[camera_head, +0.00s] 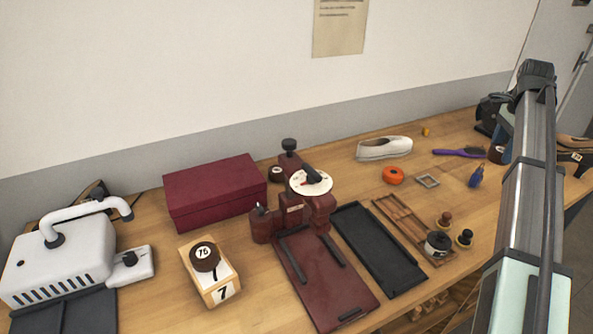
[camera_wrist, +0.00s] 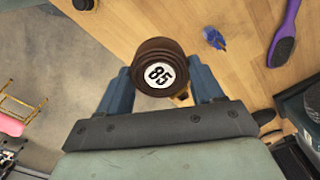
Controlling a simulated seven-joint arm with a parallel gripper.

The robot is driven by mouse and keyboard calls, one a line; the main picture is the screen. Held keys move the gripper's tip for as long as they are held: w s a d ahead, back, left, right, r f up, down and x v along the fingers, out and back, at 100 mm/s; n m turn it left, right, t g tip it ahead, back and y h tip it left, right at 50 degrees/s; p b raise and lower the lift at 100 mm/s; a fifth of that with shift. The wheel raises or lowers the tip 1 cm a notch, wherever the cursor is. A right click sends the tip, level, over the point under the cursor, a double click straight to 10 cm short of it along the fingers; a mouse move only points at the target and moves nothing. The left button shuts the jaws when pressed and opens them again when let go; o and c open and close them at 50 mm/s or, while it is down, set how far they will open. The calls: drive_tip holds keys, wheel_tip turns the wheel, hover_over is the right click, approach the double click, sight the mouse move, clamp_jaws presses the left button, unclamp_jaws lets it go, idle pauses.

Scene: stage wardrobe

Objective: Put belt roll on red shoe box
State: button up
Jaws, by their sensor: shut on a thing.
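A brown belt roll with a white "85" label (camera_wrist: 158,70) is between the two blue fingers of my gripper (camera_wrist: 160,92) in the wrist view. The gripper is shut on it, label facing the camera. In the head view, my gripper (camera_head: 504,149) is at the far right, partly hidden by my arm, with the dark roll (camera_head: 495,154) at its fingers. The red shoe box (camera_head: 213,190) stands closed at the left middle of the table against the wall, far left of the gripper. Its lid top looks bare.
A roll marked "76" (camera_head: 205,256) sits on a wooden block (camera_head: 217,287). Another roll (camera_head: 276,174) stands right of the shoe box. A dark red press (camera_head: 307,205), black tray (camera_head: 378,248), white shoe (camera_head: 384,148) and purple brush (camera_head: 460,153) lie between. A white machine (camera_head: 70,260) stands left.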

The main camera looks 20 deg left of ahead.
drive_tip(key=r, duration=0.4)
drive_tip(key=a+r, duration=0.1)
drive_tip(key=r, duration=0.1)
drive_tip(key=shift+w+r, duration=0.1)
drive_tip(key=shift+w, duration=0.05)
drive_tip(key=w+a+n, duration=0.2)
drive_tip(key=a+n, duration=0.3)
drive_tip(key=a, duration=1.6)
drive_tip(key=n, duration=1.3)
hover_over(213, 178)
wheel_tip(213, 178, down, 5)
drive_tip(key=shift+f, duration=5.15)
